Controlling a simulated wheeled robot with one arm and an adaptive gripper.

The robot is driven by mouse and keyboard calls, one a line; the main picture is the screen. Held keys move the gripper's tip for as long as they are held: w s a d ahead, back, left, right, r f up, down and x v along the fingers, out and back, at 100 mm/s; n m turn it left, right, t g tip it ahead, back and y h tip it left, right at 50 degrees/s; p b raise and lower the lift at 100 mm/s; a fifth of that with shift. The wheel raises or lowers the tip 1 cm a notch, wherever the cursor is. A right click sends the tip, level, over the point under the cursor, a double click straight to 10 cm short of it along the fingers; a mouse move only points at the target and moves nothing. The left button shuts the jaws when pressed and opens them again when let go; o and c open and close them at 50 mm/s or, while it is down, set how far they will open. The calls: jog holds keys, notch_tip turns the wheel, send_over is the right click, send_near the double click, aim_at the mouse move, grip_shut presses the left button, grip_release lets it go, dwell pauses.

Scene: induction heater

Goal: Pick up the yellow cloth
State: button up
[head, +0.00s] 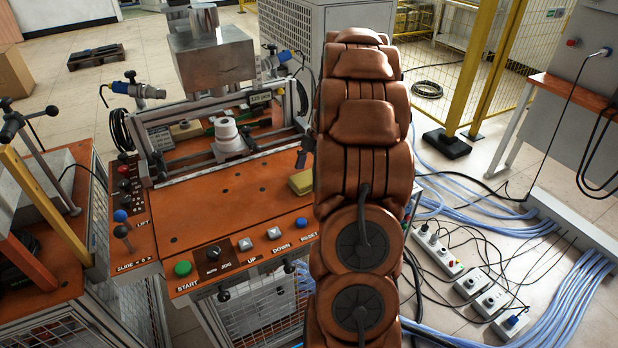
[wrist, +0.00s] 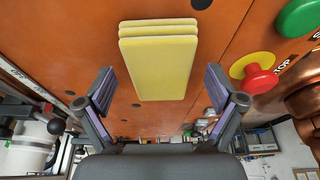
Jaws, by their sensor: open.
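The yellow cloth (wrist: 158,68) looks like a folded stack with several layered edges. It lies on the orange table top (wrist: 75,45), ahead of my gripper in the wrist view. My gripper (wrist: 163,90) is open and empty, with one finger to the left of the cloth and one to the right, both apart from it. In the head view the cloth (head: 301,182) shows at the right side of the orange table, partly hidden behind my arm. Only a small dark part of my gripper (head: 305,152) shows there, just above the cloth.
A red stop button (wrist: 259,79) on a yellow ring and a green button (wrist: 298,17) stand right of the cloth in the wrist view. A metal fixture with a white cylinder (head: 227,135) stands at the back of the table. The table's middle is clear.

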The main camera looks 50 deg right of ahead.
aim_at(305, 178)
jog(key=c, duration=1.2)
jog(key=shift+r+b, duration=0.75)
jog(key=shift+r, duration=0.85)
jog(key=shift+a+r, duration=0.15)
jog(key=shift+r, duration=0.05)
jog(key=shift+s+a+b, duration=0.15)
jog(key=shift+a+b, duration=0.05)
jog(key=shift+a, duration=0.45)
jog(key=shift+s+a+b, duration=0.15)
jog(key=shift+a+b, duration=0.05)
jog(key=shift+a, duration=0.4)
jog(key=s+a+b, duration=0.1)
jog(key=a, duration=0.3)
jog(key=s+a+r+b, duration=0.1)
jog(key=a, duration=0.3)
jog(key=s+a+b, duration=0.1)
jog(key=a, duration=0.3)
jog(key=shift+a+r, duration=0.2)
jog(key=shift+a, duration=0.2)
